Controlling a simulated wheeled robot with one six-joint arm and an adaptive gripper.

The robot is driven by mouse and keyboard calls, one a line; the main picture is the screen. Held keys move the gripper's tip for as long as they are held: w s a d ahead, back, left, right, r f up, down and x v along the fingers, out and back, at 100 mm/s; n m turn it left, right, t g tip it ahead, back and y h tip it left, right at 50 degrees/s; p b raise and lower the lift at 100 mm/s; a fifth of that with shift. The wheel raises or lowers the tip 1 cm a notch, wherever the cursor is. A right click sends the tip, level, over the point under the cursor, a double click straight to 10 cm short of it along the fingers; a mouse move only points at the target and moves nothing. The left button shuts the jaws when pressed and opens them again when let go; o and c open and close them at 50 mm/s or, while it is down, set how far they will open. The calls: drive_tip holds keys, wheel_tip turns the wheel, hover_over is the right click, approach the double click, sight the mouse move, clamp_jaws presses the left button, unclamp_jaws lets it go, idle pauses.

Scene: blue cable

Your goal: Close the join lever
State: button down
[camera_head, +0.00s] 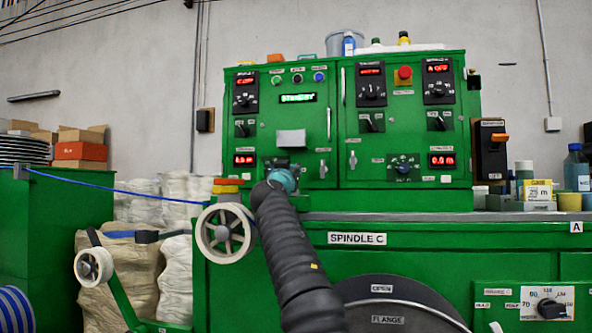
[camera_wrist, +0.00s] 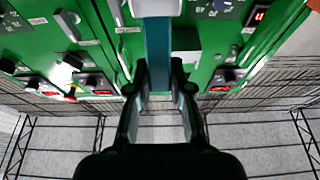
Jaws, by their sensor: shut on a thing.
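In the wrist view, my gripper (camera_wrist: 160,88) has its two dark fingers on either side of a teal bar (camera_wrist: 158,50) and is shut on it. I take this bar to be the join lever, though no label on it is readable. A pale grey block (camera_wrist: 158,8) sits at the upper end of the bar, cut by the frame edge. In the head view, a grey block (camera_head: 291,138) stands out in front of the green cabinet (camera_head: 350,199), just above the end of my arm. My fingers are mostly hidden there behind my own wrist.
Knobs and red displays surround the bar on the cabinet front. A blue cable (camera_head: 110,187) runs from the left to a white pulley wheel (camera_head: 226,232) close beside my arm. A SPINDLE C bench (camera_head: 440,241) and a dark flange (camera_head: 400,305) lie below.

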idle(0.3)
drive_tip(key=c, duration=1)
unclamp_jaws()
drive_tip(key=shift+a, duration=0.1)
drive_tip(key=shift+c, duration=0.2)
drive_tip(key=shift+d, duration=0.2)
